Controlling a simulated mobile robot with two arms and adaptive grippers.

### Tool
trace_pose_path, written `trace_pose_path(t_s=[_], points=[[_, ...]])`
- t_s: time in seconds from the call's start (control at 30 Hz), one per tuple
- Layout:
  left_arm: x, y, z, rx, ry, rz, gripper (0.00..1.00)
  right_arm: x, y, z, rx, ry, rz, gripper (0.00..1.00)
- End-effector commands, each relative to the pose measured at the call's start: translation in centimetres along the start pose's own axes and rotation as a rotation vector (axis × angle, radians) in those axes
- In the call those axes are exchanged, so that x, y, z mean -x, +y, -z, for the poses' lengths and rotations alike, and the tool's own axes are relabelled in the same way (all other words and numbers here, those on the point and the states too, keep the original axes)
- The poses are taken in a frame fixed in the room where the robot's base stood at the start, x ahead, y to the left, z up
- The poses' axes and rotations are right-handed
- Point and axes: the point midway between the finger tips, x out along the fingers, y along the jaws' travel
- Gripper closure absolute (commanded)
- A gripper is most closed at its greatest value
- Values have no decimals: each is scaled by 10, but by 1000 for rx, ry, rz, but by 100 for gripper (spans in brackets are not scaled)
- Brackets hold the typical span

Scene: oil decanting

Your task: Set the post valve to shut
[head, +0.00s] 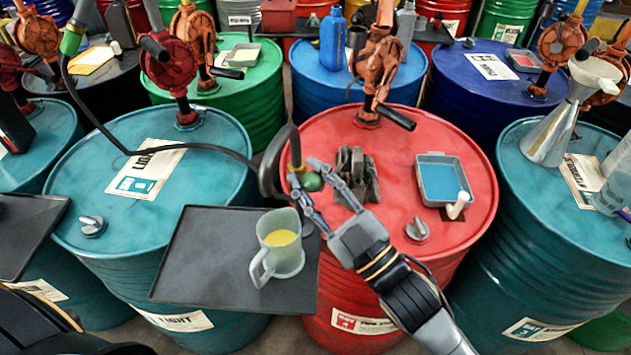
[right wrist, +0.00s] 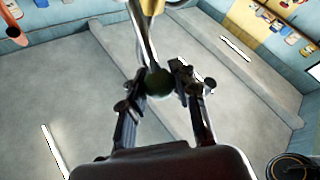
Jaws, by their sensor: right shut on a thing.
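The post valve (head: 296,152) stands at the left edge of the red drum. It shows a thin yellowish upright part beside a black hose end and a round dark green knob (head: 313,182). My right gripper (head: 307,180) is shut on this knob, with a finger on each side. In the right wrist view the knob (right wrist: 158,82) sits between the fingertips, below a metal rod and a yellow part. The handle's exact angle is hard to tell. My left gripper is not in view.
A clear jug (head: 280,246) of yellow oil stands on a black tray (head: 190,265) below the valve. A funnel (head: 550,135) stands at right.

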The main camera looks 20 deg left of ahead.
Motion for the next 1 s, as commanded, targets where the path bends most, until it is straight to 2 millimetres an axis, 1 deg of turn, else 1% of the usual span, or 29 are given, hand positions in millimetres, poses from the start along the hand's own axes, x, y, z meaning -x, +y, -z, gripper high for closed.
trace_pose_path(t_s=[0.03,0.4,0.5,0.7,1.0], points=[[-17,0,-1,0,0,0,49,6,-9,-10,37,22,5,100],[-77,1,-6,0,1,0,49,24,-34,-19,327,217,18,100],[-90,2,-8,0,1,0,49,28,-40,-22,404,269,21,100],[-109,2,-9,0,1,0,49,34,-49,-28,527,352,26,100],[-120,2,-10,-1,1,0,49,39,-56,-37,519,345,26,100]])
